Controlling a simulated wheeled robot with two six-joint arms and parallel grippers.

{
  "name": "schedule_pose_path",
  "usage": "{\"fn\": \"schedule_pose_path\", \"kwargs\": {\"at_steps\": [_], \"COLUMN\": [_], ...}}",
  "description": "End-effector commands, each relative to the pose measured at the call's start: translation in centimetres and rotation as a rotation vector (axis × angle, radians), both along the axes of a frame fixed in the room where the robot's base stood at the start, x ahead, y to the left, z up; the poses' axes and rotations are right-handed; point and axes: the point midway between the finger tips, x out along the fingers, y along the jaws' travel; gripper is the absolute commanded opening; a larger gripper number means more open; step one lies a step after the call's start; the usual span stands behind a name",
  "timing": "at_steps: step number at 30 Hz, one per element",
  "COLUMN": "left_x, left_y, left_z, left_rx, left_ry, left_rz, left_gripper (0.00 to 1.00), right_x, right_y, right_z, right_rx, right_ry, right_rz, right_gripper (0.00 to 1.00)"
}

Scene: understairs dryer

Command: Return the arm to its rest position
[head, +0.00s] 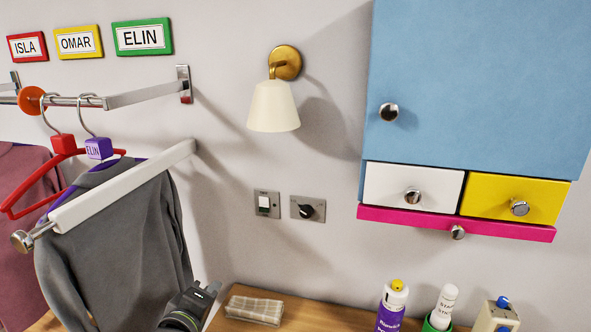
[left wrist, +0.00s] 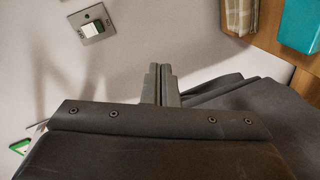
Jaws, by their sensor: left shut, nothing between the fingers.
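My left gripper (head: 204,292) shows at the bottom of the head view, in front of the wall and just right of a dark grey garment (head: 115,235) on the rail. In the left wrist view its two fingers (left wrist: 161,85) are together with nothing between them. Dark grey cloth (left wrist: 235,92) shows behind and to the right of the fingers; I cannot tell whether it touches them. Most of my left arm is hidden below the head view. My right gripper is not in view.
Red and purple-tagged hangers (head: 98,148) hang from a metal rail (head: 150,95). A white bar (head: 125,187) with a metal knob juts out in front. A folded cloth (head: 253,309), spray can (head: 392,305) and other items stand on the wooden counter. A blue cabinet (head: 480,80) hangs right.

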Motion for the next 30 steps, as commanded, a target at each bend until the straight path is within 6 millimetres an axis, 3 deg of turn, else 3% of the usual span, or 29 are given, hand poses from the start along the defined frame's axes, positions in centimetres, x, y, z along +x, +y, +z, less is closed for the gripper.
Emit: {"fn": "schedule_pose_path", "kwargs": {"at_steps": [1,3,9,15,21,30], "left_x": [-2.3,-5.4,-15.7,-24.6,-32.3,-29.9], "left_y": [1.3,2.9,6.7,9.0,10.5,11.2], "left_z": [-3.1,-6.6,-14.3,-17.9,-19.3,-27.2], "left_rx": [0.107,0.263,0.653,0.894,1.046,1.023], "left_ry": [0.081,0.19,0.5,0.729,0.906,0.922], "left_rz": [-0.004,-0.033,-0.2,-0.41,-0.632,-0.645], "left_gripper": [0.0,0.0,0.0,0.0,0.0,0.0], "right_x": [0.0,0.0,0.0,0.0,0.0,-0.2], "right_y": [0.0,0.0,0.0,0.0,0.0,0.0], "right_z": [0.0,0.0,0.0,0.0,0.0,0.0], "right_rx": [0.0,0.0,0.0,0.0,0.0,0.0], "right_ry": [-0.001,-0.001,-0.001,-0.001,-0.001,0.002], "right_rz": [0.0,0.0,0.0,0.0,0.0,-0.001], "right_gripper": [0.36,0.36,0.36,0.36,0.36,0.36]}}
